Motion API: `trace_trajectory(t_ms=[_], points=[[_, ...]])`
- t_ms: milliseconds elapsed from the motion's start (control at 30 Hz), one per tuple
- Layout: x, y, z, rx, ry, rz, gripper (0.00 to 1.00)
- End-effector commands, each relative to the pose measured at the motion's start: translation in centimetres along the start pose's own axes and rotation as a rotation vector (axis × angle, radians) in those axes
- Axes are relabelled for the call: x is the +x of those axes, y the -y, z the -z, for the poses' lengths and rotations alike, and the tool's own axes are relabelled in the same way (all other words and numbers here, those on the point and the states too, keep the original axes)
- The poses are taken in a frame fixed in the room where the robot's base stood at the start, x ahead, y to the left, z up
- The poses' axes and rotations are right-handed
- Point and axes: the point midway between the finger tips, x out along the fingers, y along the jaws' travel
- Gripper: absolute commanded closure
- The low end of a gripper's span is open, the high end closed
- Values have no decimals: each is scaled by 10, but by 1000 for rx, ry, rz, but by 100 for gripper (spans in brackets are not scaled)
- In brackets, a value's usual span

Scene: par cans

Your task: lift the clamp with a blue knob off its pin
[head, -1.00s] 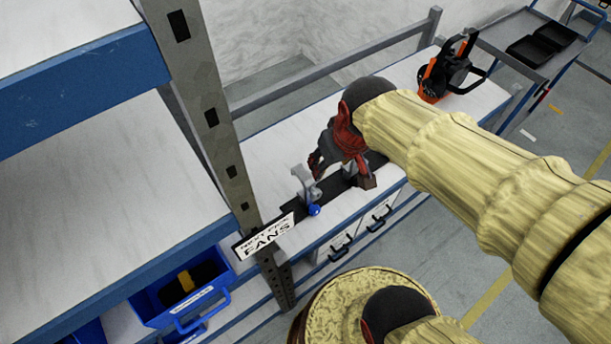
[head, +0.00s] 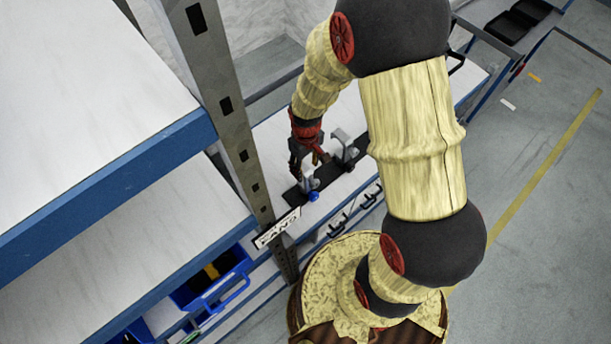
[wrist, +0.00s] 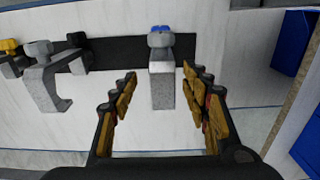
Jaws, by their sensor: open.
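The clamp with a blue knob (head: 314,195) is on a dark strip (head: 292,197) on the white bench top. In the wrist view its grey body (wrist: 162,90) points toward the camera, with the blue knob at its far end. My gripper (head: 308,165) is at this clamp, reaching down from above and behind. In the wrist view my gripper (wrist: 160,80) is open, one finger on each side of the grey body, with a gap on both sides. The pin is hidden.
A second grey clamp (wrist: 45,80) stands on the same strip, left in the wrist view, with a yellow knob (wrist: 9,46) beyond it. A rack post (head: 225,105) and a sign (head: 277,230) are close to the strip's near end. A blue bin (head: 210,280) sits below.

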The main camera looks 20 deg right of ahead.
Motion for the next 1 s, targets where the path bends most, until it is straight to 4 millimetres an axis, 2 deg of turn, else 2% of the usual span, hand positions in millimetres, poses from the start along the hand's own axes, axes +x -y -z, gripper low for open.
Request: trace_trajectory(t_ms=[500, 767, 1000], points=[[60, 4, -2, 1, 1, 1, 53], [62, 4, -2, 1, -2, 0, 53], [62, 4, -2, 1, -1, 0, 66]])
